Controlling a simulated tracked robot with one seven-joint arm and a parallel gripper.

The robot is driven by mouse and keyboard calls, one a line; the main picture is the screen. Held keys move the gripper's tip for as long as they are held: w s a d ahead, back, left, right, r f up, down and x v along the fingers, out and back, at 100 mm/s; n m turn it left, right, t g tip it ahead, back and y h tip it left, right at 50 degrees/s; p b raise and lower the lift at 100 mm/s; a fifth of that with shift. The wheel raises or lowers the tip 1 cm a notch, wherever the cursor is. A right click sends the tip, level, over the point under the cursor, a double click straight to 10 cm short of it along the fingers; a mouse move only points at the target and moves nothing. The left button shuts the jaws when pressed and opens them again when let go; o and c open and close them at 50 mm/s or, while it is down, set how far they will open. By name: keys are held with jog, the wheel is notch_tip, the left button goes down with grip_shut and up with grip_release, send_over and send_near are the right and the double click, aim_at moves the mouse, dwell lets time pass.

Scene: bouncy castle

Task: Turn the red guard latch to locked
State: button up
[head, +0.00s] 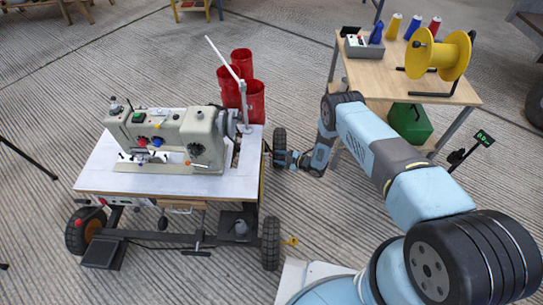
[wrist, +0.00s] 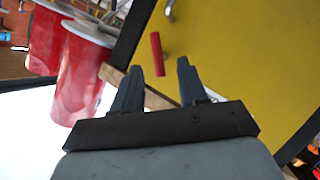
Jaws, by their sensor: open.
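The red guard latch (wrist: 157,53) shows in the wrist view as a short red bar on a yellow panel (wrist: 225,50). It runs roughly up and down in that picture. My gripper (wrist: 160,72) is open, with its two dark fingers apart. The latch appears just beyond the fingertips and between them, and nothing is held. In the head view my gripper (head: 269,153) is at the right end of the sewing machine table (head: 100,175). I cannot make out the latch in the head view.
A sewing machine (head: 170,140) stands on the wheeled table. Red cylinders (head: 255,100) stand behind its right end and show close by in the wrist view (wrist: 80,75). A wooden table (head: 390,82) with a yellow spool (head: 440,55) stands at the back right.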

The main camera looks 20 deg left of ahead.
aim_at(267, 154)
jog(key=shift+x, duration=2.45)
